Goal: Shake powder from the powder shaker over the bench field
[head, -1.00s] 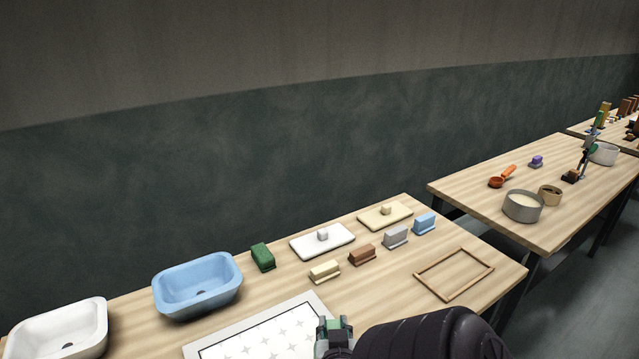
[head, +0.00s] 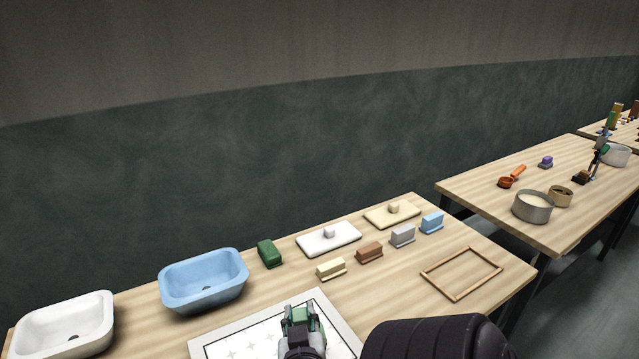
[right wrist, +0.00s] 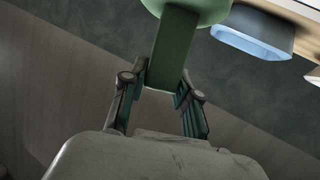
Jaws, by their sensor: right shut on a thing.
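The bench field (head: 240,341) is a white panel with a black border line and pale star marks, lying flat at the front of the near bench. My right gripper (head: 300,312) shows over the field's right part and hides some of it. It is shut on a green thing, apparently the powder shaker; in the right wrist view the shaker (right wrist: 173,48) has a straight green handle between the fingers and a wider, rounded pale green end beyond. I cannot see powder falling. My left gripper is not in view.
A blue basin (head: 204,282) and a white basin (head: 64,325) stand left of the field. A green block (head: 269,253), several small blocks and two flat slabs with knobs lie behind it. A wooden frame (head: 462,273) lies to the right. Another table stands beyond.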

